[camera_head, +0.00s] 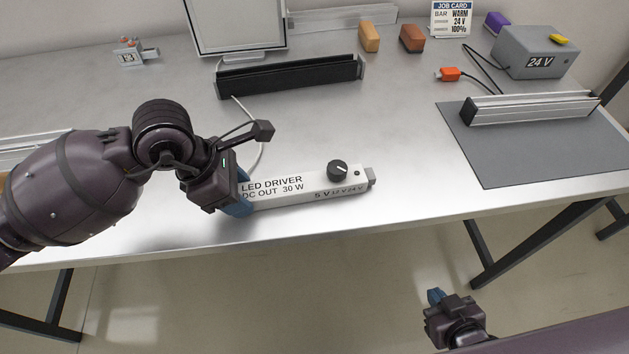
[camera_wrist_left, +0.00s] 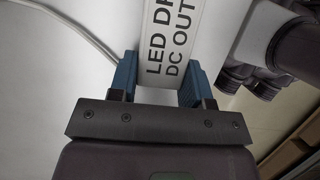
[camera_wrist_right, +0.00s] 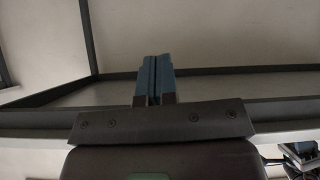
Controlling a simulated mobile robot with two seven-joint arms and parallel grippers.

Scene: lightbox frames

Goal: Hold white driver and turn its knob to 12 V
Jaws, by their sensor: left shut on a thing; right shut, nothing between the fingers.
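The white LED driver (camera_head: 290,190) lies on the table near its front edge, with "5 V 12 V 24 V" printed along its right part. Its black knob (camera_head: 338,169) sits on top near the right end; the exact pointer setting is too small to tell. My left gripper (camera_head: 241,196) is shut on the driver's left end. In the left wrist view the blue fingers (camera_wrist_left: 158,82) stand on both sides of the white driver body (camera_wrist_left: 175,40). My right gripper (camera_head: 436,297) is shut and empty, in front of the table and away from the driver. Its blue fingers (camera_wrist_right: 154,80) touch each other.
A black bar fixture (camera_head: 290,76) stands behind the driver, below a white panel (camera_head: 240,25). A grey mat (camera_head: 540,150) with an aluminium bar (camera_head: 535,107) lies at right. A 24 V box (camera_head: 537,52) and job card (camera_head: 451,18) stand at the back. A cable runs behind the driver.

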